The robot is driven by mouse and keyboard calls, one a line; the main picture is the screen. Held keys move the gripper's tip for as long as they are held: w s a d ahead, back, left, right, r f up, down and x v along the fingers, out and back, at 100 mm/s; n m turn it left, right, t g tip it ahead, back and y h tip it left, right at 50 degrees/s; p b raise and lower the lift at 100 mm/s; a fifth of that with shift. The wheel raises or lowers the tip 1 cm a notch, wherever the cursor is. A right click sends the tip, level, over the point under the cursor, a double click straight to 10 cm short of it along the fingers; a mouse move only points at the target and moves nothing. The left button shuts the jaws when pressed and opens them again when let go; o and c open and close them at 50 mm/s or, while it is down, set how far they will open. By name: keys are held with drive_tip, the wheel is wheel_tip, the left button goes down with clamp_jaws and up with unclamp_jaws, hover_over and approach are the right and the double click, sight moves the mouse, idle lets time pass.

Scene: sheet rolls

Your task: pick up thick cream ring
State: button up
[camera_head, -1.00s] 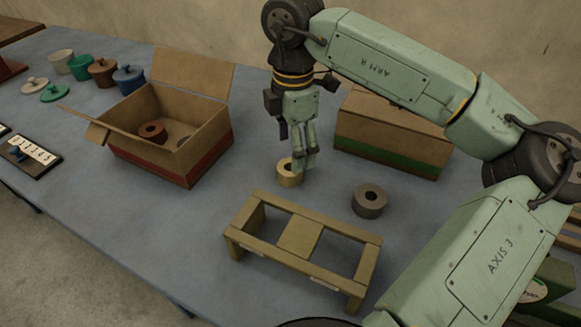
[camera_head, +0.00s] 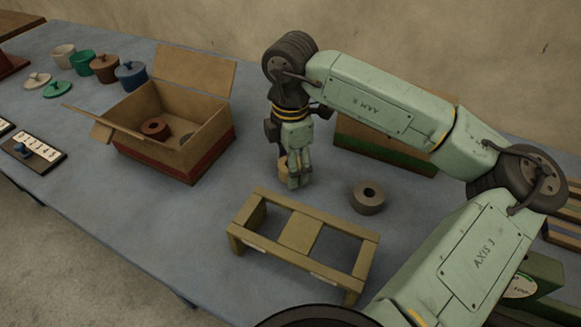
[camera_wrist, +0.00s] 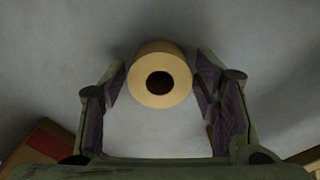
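The thick cream ring (camera_wrist: 159,55) sits on the blue-grey table with its dark hole facing up. In the wrist view it lies between the tips of my gripper (camera_wrist: 160,84), with a gap on each side. My gripper is open, its purple-padded fingers apart. In the head view my gripper (camera_head: 295,180) points down at the ring (camera_head: 283,170), low over the table. The fingers hide most of the ring there.
A grey ring (camera_head: 367,197) stands to the right. A wooden frame (camera_head: 298,232) is in front. An open carton (camera_head: 165,168) holding a brown ring (camera_head: 155,129) is at left. A closed carton (camera_head: 385,150) is behind at right.

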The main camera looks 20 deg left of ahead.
drive_tip(key=c, duration=0.9)
drive_tip(key=shift+r, duration=0.1)
